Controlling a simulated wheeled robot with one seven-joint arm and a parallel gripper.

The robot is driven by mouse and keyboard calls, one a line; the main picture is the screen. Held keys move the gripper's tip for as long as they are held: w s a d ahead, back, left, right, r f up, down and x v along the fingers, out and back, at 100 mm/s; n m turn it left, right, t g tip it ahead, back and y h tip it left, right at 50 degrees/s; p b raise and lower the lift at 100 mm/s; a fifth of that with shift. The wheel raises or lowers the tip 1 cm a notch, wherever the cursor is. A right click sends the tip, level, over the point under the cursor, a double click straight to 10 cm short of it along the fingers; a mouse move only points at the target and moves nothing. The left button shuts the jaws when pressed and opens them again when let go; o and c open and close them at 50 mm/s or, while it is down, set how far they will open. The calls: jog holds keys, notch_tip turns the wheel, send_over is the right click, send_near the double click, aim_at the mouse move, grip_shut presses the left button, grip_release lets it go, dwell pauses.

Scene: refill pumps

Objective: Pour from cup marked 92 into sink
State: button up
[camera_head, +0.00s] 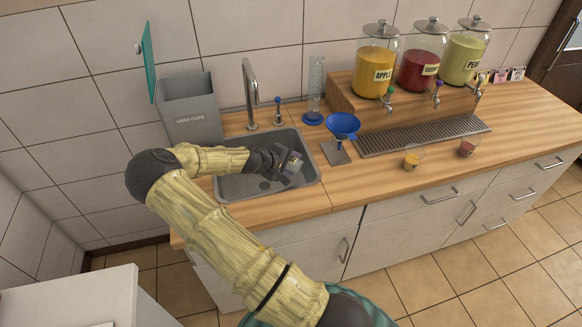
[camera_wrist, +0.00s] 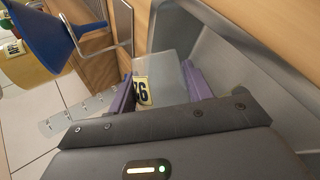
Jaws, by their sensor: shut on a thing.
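My gripper (camera_head: 287,170) is over the grey sink (camera_head: 240,187), low within its outline. In the wrist view its purple fingers (camera_wrist: 158,90) are shut on a clear cup (camera_wrist: 153,66), one on each side. The cup has a yellow label (camera_wrist: 142,91) with dark digits, partly hidden by my gripper, so I cannot read the number for sure. The cup looks tipped over in the head view. I see no coloured liquid in its visible part. The sink wall (camera_wrist: 245,65) fills the right of the wrist view.
A blue funnel (camera_head: 342,125) on a stand is right of the sink. A grey used-cups bin (camera_head: 190,112), the faucet (camera_head: 250,90) and several drink dispensers (camera_head: 375,73) are behind.

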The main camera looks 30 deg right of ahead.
dwell(0.4)
jog(key=shift+w+r+g, duration=0.15)
jog(key=shift+r+g, duration=0.05)
jog(key=shift+g, duration=0.2)
jog(key=shift+w+a+r+n+h+p, duration=0.1)
jog(key=shift+r+n+h+p, duration=0.1)
jog(key=shift+n+h+p, duration=0.2)
dwell(0.3)
jog(key=shift+w+r+g, duration=0.15)
jog(key=shift+r+g, duration=0.05)
jog(key=shift+g, duration=0.3)
jog(key=shift+w+a+r+n+h, duration=0.15)
jog(key=shift+r+n+h, duration=0.05)
jog(key=shift+n+h, duration=0.2)
